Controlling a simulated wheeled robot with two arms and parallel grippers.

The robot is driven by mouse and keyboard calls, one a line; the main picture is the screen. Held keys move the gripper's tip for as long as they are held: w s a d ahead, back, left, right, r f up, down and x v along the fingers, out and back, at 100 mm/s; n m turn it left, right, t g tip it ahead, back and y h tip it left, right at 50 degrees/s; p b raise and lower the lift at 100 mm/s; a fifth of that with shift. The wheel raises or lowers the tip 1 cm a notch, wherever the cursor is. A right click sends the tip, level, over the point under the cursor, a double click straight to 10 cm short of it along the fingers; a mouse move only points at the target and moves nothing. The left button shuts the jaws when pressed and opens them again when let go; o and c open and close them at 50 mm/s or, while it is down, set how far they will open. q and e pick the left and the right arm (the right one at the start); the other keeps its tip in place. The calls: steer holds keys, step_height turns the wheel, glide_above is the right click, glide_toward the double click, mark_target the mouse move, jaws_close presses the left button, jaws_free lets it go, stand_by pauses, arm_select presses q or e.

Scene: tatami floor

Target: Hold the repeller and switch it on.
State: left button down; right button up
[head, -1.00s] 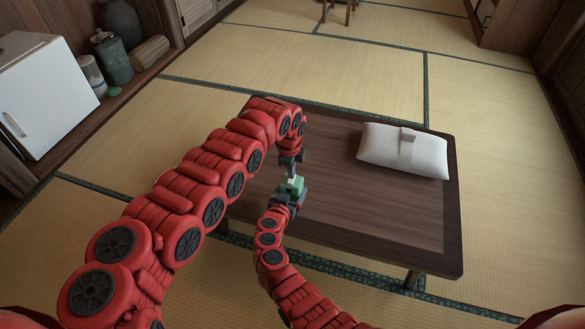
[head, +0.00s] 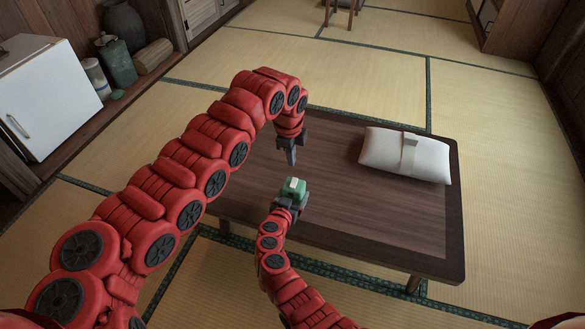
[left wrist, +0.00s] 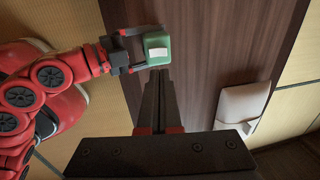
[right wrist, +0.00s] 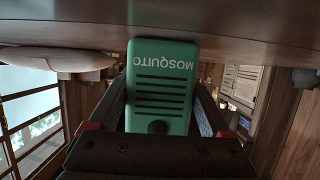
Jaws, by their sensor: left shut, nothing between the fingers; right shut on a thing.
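The repeller is a green box with a white patch on top (head: 292,189) and the word "MOSQUITO" and dark slots on one face, as the right wrist view shows (right wrist: 160,85). My right gripper (head: 288,201) is shut on it and holds it at the table's near side; whether it touches the table is hard to tell. My left gripper (head: 291,158) is shut and empty, pointing down above and apart from the repeller. In the left wrist view the repeller (left wrist: 157,41) shows just beyond the closed left fingertips (left wrist: 160,75).
The low dark wooden table (head: 380,220) has free room in its middle and right. A white pillow-like bundle (head: 405,156) lies at its far right. A white fridge (head: 45,95) and several jars stand on a shelf at the left.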

arm_select(q)
steer(key=shift+s+a+r, duration=0.1)
steer(key=shift+s+r, duration=0.05)
steer(key=shift+r, duration=0.95)
steer(key=shift+s+r, duration=0.15)
steer(key=shift+r, duration=0.9)
steer(key=shift+w+d+r, duration=0.1)
steer(key=shift+w+d, duration=0.4)
steer(key=shift+d, duration=0.05)
glide_toward(297, 179)
steer(key=f, duration=0.2)
steer(key=w+f, duration=0.1)
steer(key=f, duration=0.2)
steer(key=shift+d+f, duration=0.15)
steer(key=shift+d, duration=0.05)
steer(key=shift+w+f, duration=0.3)
steer(key=shift+f, duration=0.45)
